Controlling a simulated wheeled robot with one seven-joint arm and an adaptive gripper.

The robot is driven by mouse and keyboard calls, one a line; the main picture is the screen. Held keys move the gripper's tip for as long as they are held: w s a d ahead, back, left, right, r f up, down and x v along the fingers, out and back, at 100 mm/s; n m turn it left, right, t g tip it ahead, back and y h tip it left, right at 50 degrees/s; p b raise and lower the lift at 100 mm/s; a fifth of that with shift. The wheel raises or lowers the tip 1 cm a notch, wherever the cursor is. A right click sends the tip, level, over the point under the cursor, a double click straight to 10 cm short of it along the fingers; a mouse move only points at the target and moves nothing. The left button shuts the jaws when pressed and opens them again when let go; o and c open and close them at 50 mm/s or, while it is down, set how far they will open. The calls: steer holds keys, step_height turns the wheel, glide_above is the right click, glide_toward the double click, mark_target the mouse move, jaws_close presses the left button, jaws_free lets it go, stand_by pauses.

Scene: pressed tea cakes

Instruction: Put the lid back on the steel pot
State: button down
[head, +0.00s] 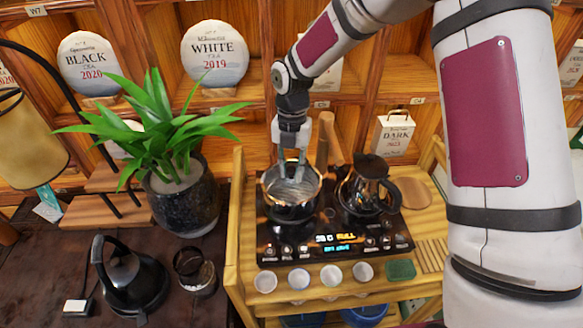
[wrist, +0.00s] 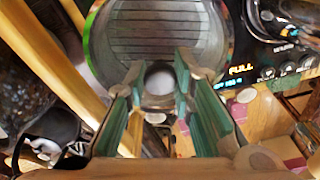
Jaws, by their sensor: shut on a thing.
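The steel pot (head: 290,213) stands on the left side of the black cooktop in the head view. A round, shiny grey lid (wrist: 150,40) fills the top middle of the wrist view, with a small round knob (wrist: 160,82) near its lower edge. My gripper (wrist: 160,80) points down over the pot and is shut on the lid at its knob; its fingers stand either side of it. In the head view the gripper (head: 291,165) is at the pot's mouth. I cannot tell whether the lid touches the pot's rim.
A glass kettle (head: 368,190) stands right of the pot on the cooktop (head: 335,245). White cups (head: 299,279) line its front edge. A wooden post (head: 324,140) rises behind. A potted plant (head: 180,195) and a black kettle (head: 128,275) are at left.

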stand_by(0.3)
steer(key=c, duration=0.8)
jaws_free()
steer(key=shift+r, duration=0.1)
steer(key=shift+r, duration=0.65)
steer(key=shift+r+p, duration=0.85)
steer(key=shift+r, duration=1.9)
jaws_close()
